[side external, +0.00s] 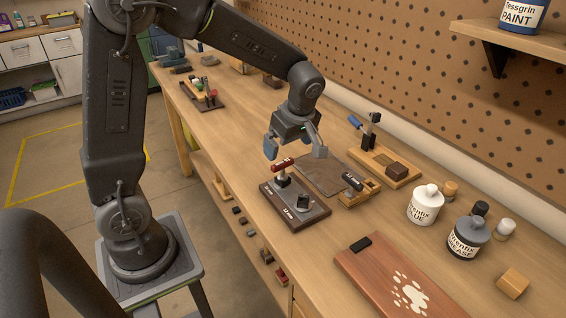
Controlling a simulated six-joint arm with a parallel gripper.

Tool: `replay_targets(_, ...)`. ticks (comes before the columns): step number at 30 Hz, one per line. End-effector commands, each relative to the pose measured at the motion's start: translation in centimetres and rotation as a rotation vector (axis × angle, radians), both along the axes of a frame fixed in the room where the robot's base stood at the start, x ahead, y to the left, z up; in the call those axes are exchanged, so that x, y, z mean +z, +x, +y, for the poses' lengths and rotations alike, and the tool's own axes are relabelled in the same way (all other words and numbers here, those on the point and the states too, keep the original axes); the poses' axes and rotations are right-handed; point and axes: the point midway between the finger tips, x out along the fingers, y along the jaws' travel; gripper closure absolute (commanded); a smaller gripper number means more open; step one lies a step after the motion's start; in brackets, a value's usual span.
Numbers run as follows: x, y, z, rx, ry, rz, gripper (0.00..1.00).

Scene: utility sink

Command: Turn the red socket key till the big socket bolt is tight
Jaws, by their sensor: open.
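The red socket key (283,164) stands upright on a dark plate with a wooden edge (318,212), its red bar handle lying across the top. Its dark foot covers what is under it, so I cannot see the bolt head there. A short dark cylinder (303,201) stands on the same plate, nearer the camera; I cannot tell whether it is a bolt. My gripper (295,154) is open and empty, above and slightly right of the red handle. Its fingers are spread wide and appear clear of the key.
A brown mat (319,175) lies behind the plate. A small wooden tray (358,193) with a dark-handled tool and a wooden holder (383,165) stand to the right. Glue (425,205) and grease (468,238) bottles and a reddish board (385,275) occupy the front right.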

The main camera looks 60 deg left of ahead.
Motion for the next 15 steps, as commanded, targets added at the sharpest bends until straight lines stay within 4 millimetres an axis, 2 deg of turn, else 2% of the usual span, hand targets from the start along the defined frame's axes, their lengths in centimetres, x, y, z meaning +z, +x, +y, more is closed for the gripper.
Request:
replay_targets(1, -1.1, -0.1, 0.4, 0.002, 0.000, 0.007, 0.00)
replay_targets(9, -5.9, -0.3, 1.8, 0.001, -0.001, 0.006, 0.00)
replay_targets(15, -8.5, -0.3, 2.6, -0.001, -0.001, 0.002, 0.00)
